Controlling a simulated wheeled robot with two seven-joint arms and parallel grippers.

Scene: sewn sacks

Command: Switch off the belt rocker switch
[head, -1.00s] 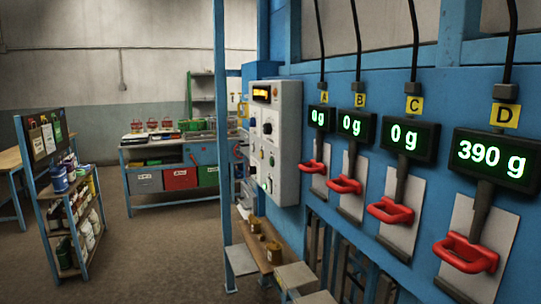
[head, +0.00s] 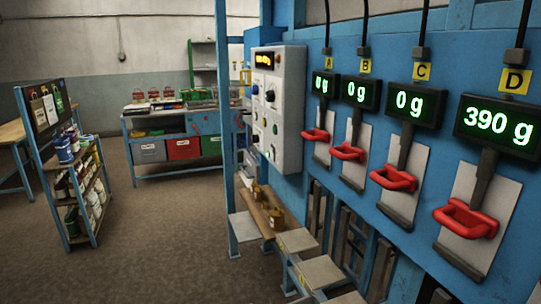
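A light grey control box (head: 277,108) is mounted on the blue frame, right of the picture's middle. It has an amber display (head: 265,60) at its top, and several knobs and small switches on its front. Neither of my grippers is in view.
Right of the box, several red-handled levers (head: 468,217) hang under displays lettered A to D; D reads 390 g (head: 498,124). A wooden bench (head: 268,214) with small jars stands below. A bottle shelf (head: 84,189) stands at left. Open floor (head: 165,240) lies between.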

